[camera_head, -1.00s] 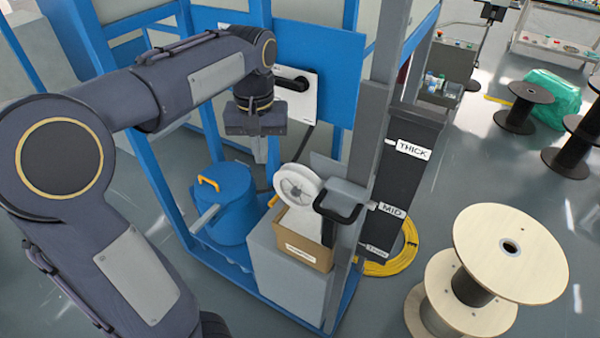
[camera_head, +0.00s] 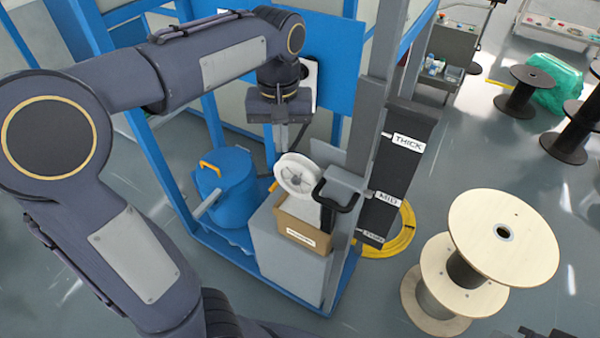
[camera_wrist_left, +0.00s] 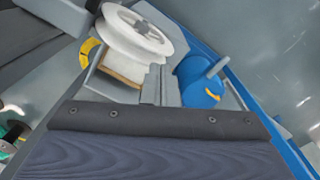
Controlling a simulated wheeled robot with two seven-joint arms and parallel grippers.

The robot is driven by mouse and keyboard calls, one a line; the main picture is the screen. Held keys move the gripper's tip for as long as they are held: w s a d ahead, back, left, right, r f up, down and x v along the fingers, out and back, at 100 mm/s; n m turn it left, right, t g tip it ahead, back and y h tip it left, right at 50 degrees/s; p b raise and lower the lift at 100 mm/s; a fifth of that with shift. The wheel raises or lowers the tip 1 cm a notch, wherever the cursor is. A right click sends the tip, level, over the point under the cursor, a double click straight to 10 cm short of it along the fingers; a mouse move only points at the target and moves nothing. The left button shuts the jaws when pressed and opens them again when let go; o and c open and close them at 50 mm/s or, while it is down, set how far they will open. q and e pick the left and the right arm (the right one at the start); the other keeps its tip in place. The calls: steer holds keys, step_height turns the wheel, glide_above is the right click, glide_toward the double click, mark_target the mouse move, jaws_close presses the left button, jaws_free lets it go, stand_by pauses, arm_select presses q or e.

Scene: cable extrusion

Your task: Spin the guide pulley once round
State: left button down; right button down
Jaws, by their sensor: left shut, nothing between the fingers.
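The guide pulley, a white wheel (camera_head: 297,175) with a spoked face, stands upright above an open cardboard box (camera_head: 300,228) inside the blue frame. In the left wrist view the pulley (camera_wrist_left: 140,38) is at the upper middle. My left gripper (camera_head: 282,148) points down just above and behind the pulley's upper edge in the head view. Its fingers (camera_wrist_left: 157,78) are shut and empty, beside the pulley in the wrist view. I cannot tell whether they touch the rim. My right gripper is not in view.
A blue drum (camera_head: 226,193) with an orange handle stands left of the pulley. A dark handle (camera_head: 341,193) and a grey post stand close on its right. Blue frame posts surround the space. Wooden spools (camera_head: 490,212) stand on the floor at right.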

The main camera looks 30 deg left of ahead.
arm_select(q)
steer(key=shift+d, duration=0.25)
steer(key=shift+f, duration=0.25)
steer(key=shift+f+b, duration=0.25)
steer(key=shift+b, duration=0.1)
steer(key=a+f+b, duration=0.3)
steer(key=a+f, duration=0.2)
steer(key=f, duration=0.2)
steer(key=shift+w+b, duration=0.2)
steer(key=shift+b, duration=0.15)
steer(key=shift+a, duration=0.2)
stand_by(0.6)
steer(key=shift+r, duration=0.2)
